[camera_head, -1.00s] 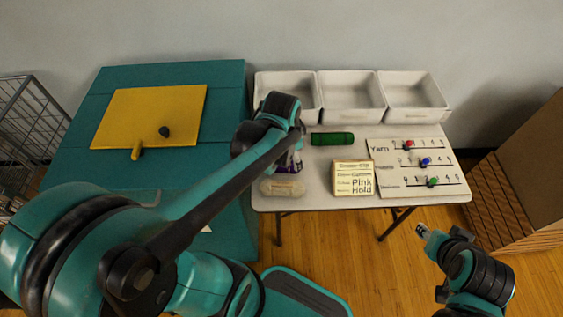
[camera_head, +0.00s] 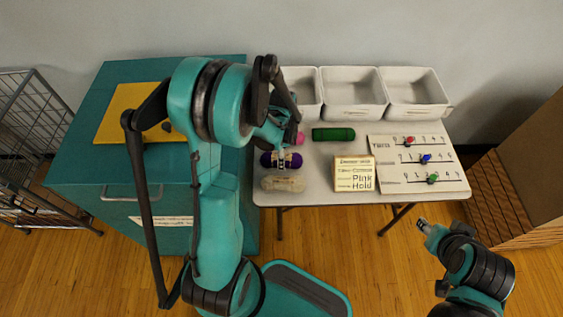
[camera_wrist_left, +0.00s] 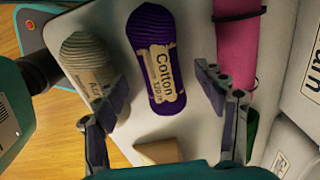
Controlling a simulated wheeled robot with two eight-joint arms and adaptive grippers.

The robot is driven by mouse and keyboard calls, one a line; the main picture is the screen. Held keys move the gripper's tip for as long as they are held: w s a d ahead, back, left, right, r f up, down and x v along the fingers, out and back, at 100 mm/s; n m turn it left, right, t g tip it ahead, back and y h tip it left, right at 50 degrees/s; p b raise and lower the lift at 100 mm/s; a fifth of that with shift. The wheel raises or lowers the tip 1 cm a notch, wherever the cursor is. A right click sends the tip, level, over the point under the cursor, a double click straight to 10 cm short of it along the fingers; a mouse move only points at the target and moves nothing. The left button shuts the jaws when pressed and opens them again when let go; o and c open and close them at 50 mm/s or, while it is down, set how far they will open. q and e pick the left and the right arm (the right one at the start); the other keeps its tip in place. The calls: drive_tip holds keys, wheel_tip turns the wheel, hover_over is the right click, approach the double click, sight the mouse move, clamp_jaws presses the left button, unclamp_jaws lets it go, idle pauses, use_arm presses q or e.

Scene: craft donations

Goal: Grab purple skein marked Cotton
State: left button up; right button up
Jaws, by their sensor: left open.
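In the left wrist view the purple skein (camera_wrist_left: 148,28) shows a cream label reading "Cotton". My left gripper (camera_wrist_left: 158,82) is open, with one finger on each side of the purple skein in that view; I cannot tell how far above it the fingertips are. In the head view my left arm and gripper (camera_head: 280,140) hang over the skein and hide part of it. My right gripper (camera_head: 421,225) is off the table's front right, too small to judge.
White bins (camera_head: 352,96) stand behind.

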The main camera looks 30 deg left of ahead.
use_arm(q)
wheel_tip(320, 180, down, 3)
drive_tip(key=shift+f+b, duration=0.1)
drive_tip(key=shift+b, duration=0.4)
drive_tip(key=shift+c, duration=0.3)
drive_tip(key=c, duration=1.2)
drive_tip(key=shift+r, duration=0.2)
